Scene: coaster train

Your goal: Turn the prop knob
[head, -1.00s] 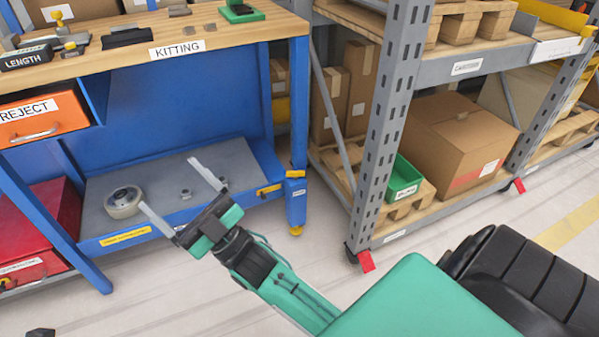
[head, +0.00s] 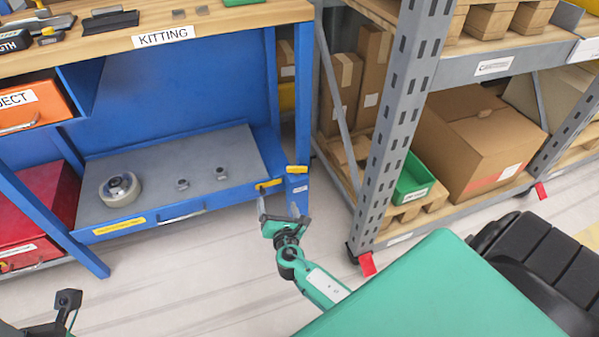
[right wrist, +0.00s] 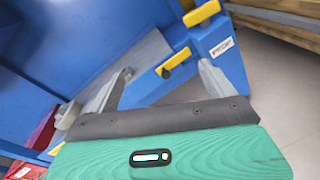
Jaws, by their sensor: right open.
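A yellow knob-like lever (head: 269,185) sits on the front right of the blue bench's lower shelf. A second yellow piece (head: 297,169) tops the short blue post beside it. I cannot tell for sure which is the prop knob. The lever (right wrist: 173,62) and the other yellow piece (right wrist: 202,13) also show in the right wrist view. My right gripper (head: 278,205) is open and empty, just in front of the lever and post. In the right wrist view the lever appears between the fingers, apart from them. My left gripper's fingers are not visible.
The lower shelf (head: 150,180) holds a roll (head: 119,189) and two small metal parts. A grey rack upright (head: 392,130) stands to the right, with a green bin (head: 413,178) behind it. A red case (head: 35,215) is at left. The floor in front is clear.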

